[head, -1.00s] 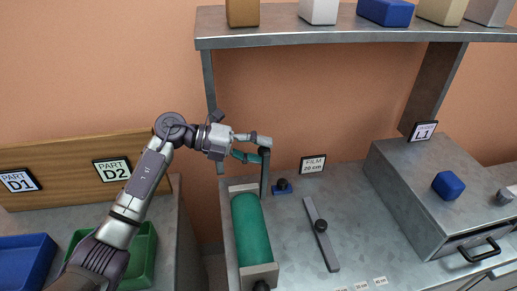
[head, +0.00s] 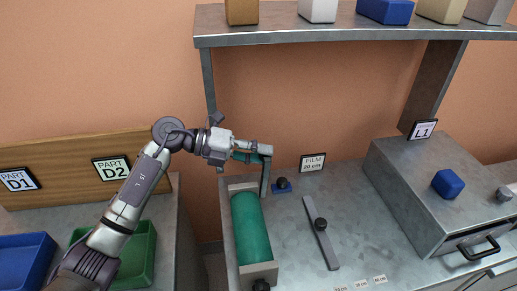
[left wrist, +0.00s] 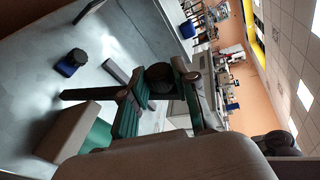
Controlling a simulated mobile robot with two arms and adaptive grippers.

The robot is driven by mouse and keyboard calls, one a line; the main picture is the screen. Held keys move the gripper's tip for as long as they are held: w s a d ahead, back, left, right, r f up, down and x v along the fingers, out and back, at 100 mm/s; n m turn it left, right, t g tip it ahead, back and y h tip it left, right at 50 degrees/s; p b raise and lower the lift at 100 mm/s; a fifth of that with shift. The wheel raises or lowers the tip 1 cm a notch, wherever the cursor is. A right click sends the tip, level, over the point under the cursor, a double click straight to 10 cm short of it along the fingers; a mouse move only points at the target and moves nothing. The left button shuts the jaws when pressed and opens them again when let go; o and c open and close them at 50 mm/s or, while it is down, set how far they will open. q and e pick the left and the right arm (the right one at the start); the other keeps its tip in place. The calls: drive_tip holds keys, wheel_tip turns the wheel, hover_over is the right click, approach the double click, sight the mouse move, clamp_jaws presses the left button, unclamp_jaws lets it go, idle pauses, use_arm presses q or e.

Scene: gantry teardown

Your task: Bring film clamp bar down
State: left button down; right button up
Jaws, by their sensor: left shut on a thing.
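The film clamp bar (head: 265,178) is a dark grey bar standing upright at the back right corner of the green film roll's holder. My left gripper (head: 266,153) is at the bar's top end and shut on it. In the left wrist view the gripper's green-padded fingers (left wrist: 158,100) close around a dark round knob (left wrist: 160,77), and the dark bar (left wrist: 88,93) runs off to the left. The green roll (head: 251,228) lies in a grey holder below the arm. The fingers partly hide the bar's top. My right gripper is not in view.
A flat grey bar with a black knob (head: 320,224) lies on the bench to the right. A small blue block with a black knob (head: 282,185) sits behind it. A metal shelf (head: 360,37) spans overhead. A drawer box (head: 430,200) stands at right.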

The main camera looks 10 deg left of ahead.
use_arm(q)
drive_tip(key=s+d+f+m+t+y+b, duration=0.1)
drive_tip(key=s+d+f+m+t+b, duration=0.1)
drive_tip(key=s, duration=0.6)
drive_tip(key=shift+s+d+f+m, duration=0.3)
drive_tip(key=shift+d+f+m, duration=0.1)
drive_tip(key=shift+f+m, duration=0.6)
drive_tip(key=shift+r, duration=0.1)
